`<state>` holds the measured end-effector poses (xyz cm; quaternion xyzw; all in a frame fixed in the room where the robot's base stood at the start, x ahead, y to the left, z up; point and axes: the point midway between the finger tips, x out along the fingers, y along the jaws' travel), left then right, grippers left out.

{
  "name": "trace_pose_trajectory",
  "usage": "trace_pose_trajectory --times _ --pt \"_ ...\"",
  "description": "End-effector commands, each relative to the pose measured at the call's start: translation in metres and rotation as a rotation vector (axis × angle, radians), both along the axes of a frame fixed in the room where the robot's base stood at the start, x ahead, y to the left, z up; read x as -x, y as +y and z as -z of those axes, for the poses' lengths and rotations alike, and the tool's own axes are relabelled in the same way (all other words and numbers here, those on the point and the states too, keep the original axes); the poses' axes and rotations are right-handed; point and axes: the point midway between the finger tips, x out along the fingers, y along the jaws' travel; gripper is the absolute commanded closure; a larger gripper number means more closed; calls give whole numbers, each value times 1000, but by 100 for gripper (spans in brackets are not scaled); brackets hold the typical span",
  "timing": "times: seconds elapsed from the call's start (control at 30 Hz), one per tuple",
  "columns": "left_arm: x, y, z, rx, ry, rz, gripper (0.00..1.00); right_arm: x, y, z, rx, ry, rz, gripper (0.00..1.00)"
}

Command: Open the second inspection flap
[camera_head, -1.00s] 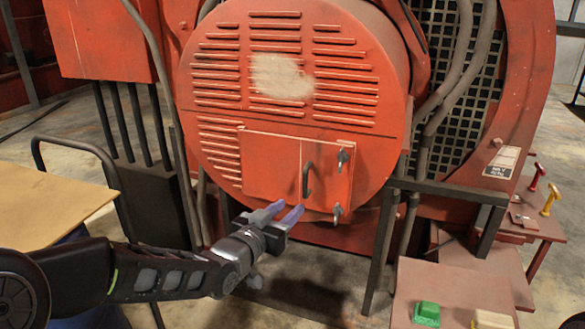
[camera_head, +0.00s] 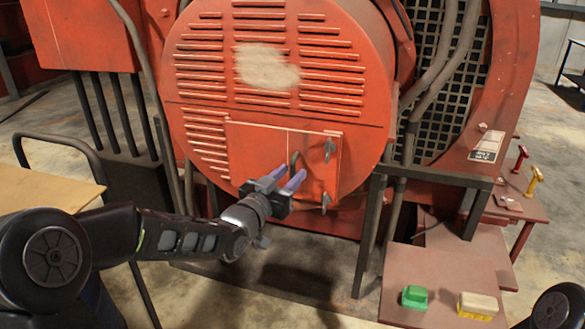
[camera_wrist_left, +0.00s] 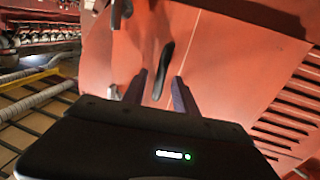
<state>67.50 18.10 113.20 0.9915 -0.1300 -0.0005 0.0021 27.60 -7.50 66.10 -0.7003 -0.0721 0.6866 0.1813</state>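The orange-red flap (camera_head: 313,166) sits low on the round louvred engine cover and looks closed. A vertical seam runs just left of its dark handle (camera_head: 295,160). Two metal latches, an upper one (camera_head: 329,150) and a lower one (camera_head: 325,201), are at its right edge. My left gripper (camera_head: 287,176) is open in front of the flap, just below the handle in the head view. In the left wrist view the handle (camera_wrist_left: 163,68) shows between and beyond the two spread fingers. Contact cannot be told. My right gripper is out of view.
A dark metal frame (camera_head: 372,235) stands right of the cover. A low reddish table (camera_head: 440,270) bears a green block (camera_head: 414,297) and a cream-yellow block (camera_head: 478,305). A tan tabletop (camera_head: 45,195) is at the left. Part of my right arm shows at bottom right.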

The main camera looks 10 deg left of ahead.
Motion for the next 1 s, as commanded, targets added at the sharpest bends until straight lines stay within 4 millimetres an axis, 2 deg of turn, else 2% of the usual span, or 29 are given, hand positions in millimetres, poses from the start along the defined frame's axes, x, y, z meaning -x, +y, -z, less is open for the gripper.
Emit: trace_pose_trajectory --times 0.13,0.43,0.83,1.0 --pt "-13 -4 -1 0 1 1 66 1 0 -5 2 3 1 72" --pt "-15 -4 0 0 0 0 66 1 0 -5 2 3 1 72" --pt "-15 -4 0 0 0 0 98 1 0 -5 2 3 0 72" --pt "-15 -4 0 0 0 0 100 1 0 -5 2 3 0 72"
